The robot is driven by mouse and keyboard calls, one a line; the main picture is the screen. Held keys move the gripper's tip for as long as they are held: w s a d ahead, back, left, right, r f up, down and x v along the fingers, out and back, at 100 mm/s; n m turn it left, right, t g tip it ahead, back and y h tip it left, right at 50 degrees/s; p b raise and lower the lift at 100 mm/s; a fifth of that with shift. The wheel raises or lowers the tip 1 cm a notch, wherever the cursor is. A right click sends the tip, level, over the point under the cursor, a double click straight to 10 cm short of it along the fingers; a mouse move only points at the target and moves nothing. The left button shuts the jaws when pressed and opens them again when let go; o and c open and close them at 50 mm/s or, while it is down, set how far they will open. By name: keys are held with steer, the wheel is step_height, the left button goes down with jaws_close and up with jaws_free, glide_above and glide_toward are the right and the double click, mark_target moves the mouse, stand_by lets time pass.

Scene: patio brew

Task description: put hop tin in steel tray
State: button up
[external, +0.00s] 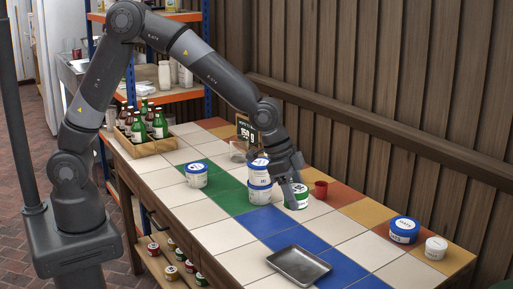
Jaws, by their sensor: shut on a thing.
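My gripper (293,185) points down over the far middle of the tiled table. It is shut on a white tin with green marking (299,201), which is partly hidden by the fingers. The tin's label is too small to read, so I cannot confirm that it is the hop tin. I cannot tell whether it touches the table. The steel tray (299,266) is a shallow, empty grey rectangle near the front of the table, in front of the gripper.
Two stacked blue-and-white tins (260,194) stand just left of my gripper. Another blue-lidded tin (196,180) is further left. A red cup (321,190) is close on the right. A blue tin (404,231) and a white tub (436,248) stand at the right. A bottle crate (150,148) is at the far left.

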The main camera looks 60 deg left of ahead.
steer(key=s+d+m, duration=0.3)
steer(key=s+d, duration=0.5)
steer(key=s, duration=0.4)
steer(key=g, duration=0.1)
glide_above(304, 269)
steer(key=a, duration=0.2)
steer(key=f, duration=1.2)
steer(key=shift+s+d+f, duration=0.15)
steer(key=shift+s+d, duration=0.1)
steer(key=shift+f, duration=1.95)
steer(key=shift+f, duration=0.15)
steer(key=o, duration=0.7)
